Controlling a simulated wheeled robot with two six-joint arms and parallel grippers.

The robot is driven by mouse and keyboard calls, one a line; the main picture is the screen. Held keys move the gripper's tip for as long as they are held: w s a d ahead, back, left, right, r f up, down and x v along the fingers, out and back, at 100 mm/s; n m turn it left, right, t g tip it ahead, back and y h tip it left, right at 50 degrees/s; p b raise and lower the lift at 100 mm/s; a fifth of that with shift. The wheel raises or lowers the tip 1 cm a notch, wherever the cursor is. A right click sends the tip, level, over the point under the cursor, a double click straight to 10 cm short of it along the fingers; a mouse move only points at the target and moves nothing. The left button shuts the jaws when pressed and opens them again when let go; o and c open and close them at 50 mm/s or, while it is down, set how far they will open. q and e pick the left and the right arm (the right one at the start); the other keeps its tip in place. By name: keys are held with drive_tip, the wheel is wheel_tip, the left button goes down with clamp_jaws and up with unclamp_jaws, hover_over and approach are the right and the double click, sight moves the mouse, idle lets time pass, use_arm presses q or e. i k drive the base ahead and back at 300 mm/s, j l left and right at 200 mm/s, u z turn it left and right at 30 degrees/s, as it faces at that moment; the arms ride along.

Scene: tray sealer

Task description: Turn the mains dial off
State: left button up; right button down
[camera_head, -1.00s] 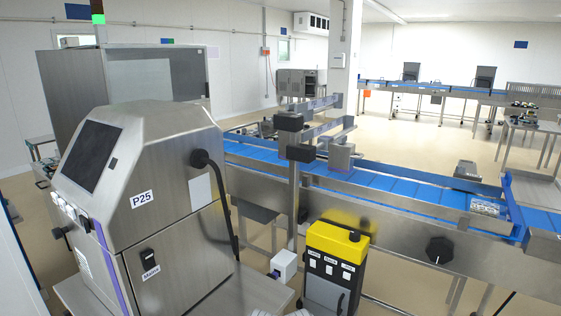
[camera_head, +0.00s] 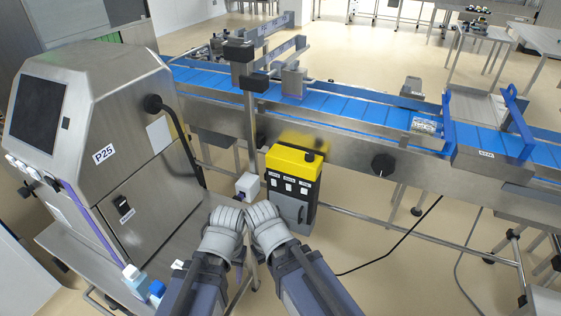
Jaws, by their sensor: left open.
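The tray sealer (camera_head: 150,100) marked P25 stands at the left. A small black switch or dial (camera_head: 121,203) sits on its lower front panel, above a white label too small to read surely. I cannot tell which way it is turned. A round black dial (camera_head: 383,164) is on the conveyor's side. My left gripper (camera_head: 228,215) is open and empty at the bottom centre, right of the sealer and clear of both dials. My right gripper (camera_head: 263,213) is close beside it; its jaws do not show clearly.
A yellow-topped black box (camera_head: 294,165) stands beyond my grippers. The blue-belted conveyor (camera_head: 320,116) runs across behind it. Bottles (camera_head: 140,282) stand on a ledge at lower left.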

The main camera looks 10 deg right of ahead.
sight(310, 156)
drive_tip(key=i+l, duration=0.2)
drive_tip(key=l, duration=0.2)
drive_tip(key=i+l, duration=0.2)
drive_tip(key=l, duration=0.15)
drive_tip(key=i+l, duration=0.2)
drive_tip(key=l, duration=0.2)
drive_tip(key=i+l, duration=0.2)
drive_tip(key=l, duration=0.2)
drive_tip(key=u, duration=0.05)
